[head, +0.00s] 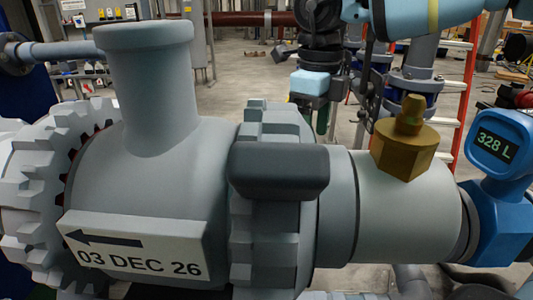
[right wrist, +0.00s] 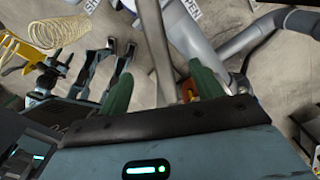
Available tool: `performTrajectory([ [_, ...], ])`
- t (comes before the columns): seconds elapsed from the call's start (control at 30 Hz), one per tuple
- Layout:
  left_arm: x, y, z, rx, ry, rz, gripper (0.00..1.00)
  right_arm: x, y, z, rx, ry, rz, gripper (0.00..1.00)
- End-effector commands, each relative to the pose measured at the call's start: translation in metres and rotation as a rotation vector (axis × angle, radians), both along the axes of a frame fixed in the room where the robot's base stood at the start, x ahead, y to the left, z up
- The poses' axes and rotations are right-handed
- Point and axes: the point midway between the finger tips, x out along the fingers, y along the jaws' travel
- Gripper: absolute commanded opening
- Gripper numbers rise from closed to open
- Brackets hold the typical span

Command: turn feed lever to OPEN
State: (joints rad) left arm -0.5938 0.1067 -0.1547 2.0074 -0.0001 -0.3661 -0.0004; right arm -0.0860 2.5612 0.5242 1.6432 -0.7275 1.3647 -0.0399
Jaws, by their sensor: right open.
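A large grey pipe body (head: 150,165) fills the left and middle of the head view. A dark grey rounded block (head: 279,170) sits on its front; I cannot tell whether this is the feed lever. My right gripper (head: 315,118) is behind the pipe, fingers pointing down. In the right wrist view my right gripper (right wrist: 160,88) has its green fingers apart. A grey bar (right wrist: 154,45) shows in the gap between them; I cannot tell whether it touches them. My left gripper is not in view.
A plate (head: 138,250) reads "03 DEC 26" below a left-pointing arrow. A brass fitting (head: 405,150) and a blue meter (head: 500,145) reading "328 L" stand at the right. A red ladder (head: 462,85) is behind. A yellow coil (right wrist: 58,32) lies at the wrist view's upper left.

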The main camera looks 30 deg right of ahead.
Motion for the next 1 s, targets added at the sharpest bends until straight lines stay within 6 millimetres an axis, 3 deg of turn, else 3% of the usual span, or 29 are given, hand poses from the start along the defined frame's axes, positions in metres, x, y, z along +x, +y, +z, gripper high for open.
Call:
performTrajectory([
  [0.03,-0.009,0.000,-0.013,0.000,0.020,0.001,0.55,0.001,-0.001,-0.018,0.000,0.008,0.005,0.65],
  [0.1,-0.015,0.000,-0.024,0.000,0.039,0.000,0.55,0.002,-0.001,-0.036,0.001,0.011,0.006,0.65],
  [0.3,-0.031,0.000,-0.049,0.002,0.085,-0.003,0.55,0.002,-0.001,-0.066,0.000,0.008,0.008,0.65],
  [0.8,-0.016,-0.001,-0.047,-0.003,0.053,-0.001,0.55,0.001,-0.001,-0.075,0.000,0.001,0.008,0.65],
  [1.0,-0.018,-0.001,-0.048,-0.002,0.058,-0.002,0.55,0.001,-0.001,-0.075,0.000,0.001,0.008,0.39],
])
